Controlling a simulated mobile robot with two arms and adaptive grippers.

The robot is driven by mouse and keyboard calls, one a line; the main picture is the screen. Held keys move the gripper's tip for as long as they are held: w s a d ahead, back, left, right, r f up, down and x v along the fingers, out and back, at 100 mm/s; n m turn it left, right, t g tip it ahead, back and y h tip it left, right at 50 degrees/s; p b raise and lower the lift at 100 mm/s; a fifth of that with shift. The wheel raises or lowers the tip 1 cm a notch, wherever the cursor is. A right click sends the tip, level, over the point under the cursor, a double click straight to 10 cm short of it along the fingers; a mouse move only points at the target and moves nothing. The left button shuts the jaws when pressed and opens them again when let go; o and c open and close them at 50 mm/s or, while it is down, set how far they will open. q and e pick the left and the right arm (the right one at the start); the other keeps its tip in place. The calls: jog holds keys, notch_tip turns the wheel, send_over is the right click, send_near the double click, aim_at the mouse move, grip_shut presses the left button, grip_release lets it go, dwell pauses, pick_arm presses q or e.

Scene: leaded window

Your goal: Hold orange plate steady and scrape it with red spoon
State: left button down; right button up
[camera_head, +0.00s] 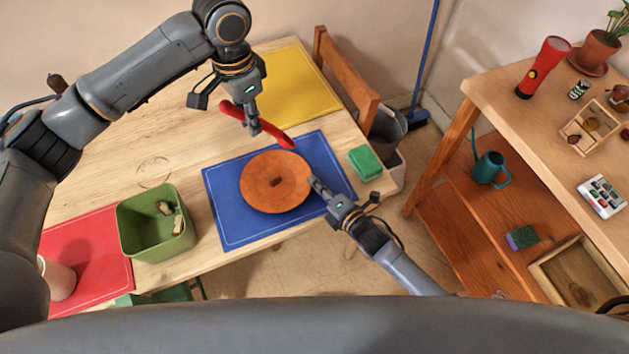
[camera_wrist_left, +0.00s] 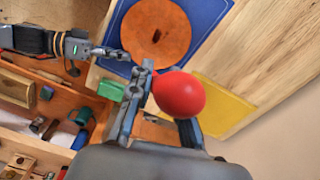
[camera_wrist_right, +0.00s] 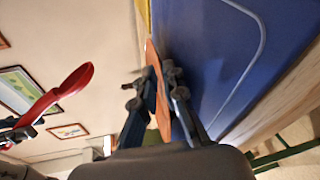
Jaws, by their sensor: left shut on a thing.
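The orange plate (camera_head: 262,192) lies on the blue mat, with a small brown lump (camera_head: 276,182) on it. The plate also shows in the left wrist view (camera_wrist_left: 168,22). My left gripper (camera_head: 254,126) is shut on the red spoon (camera_head: 277,138), held tilted above the plate's far side; the spoon's rounded head faces the left wrist view (camera_wrist_left: 180,96). My right gripper (camera_head: 315,184) is at the plate's right rim. In the right wrist view, its fingers (camera_wrist_right: 158,82) lie on either side of the plate's edge (camera_wrist_right: 153,55); whether they pinch it is unclear.
The blue mat (camera_head: 226,216) has a green sponge-like block (camera_head: 365,162) to its right and a green bin (camera_head: 140,235) with brown bits to its left. A yellow mat (camera_head: 300,90) lies behind. A chair (camera_head: 343,68) stands at the table's far side.

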dwell(0.3)
dwell(0.5)
pick_arm(q)
jog(key=shift+s, duration=0.1)
dwell(1.0)
jog(key=shift+s+a+r, duration=0.2)
jog(key=shift+s+a, duration=0.05)
jog(key=s+a+r+t, duration=0.2)
jog(key=s+a, duration=0.2)
jog(key=s, duration=0.4)
jog(key=shift+n, duration=0.3)
jog(key=shift+d+f, duration=0.2)
jog(key=shift+f, duration=2.5)
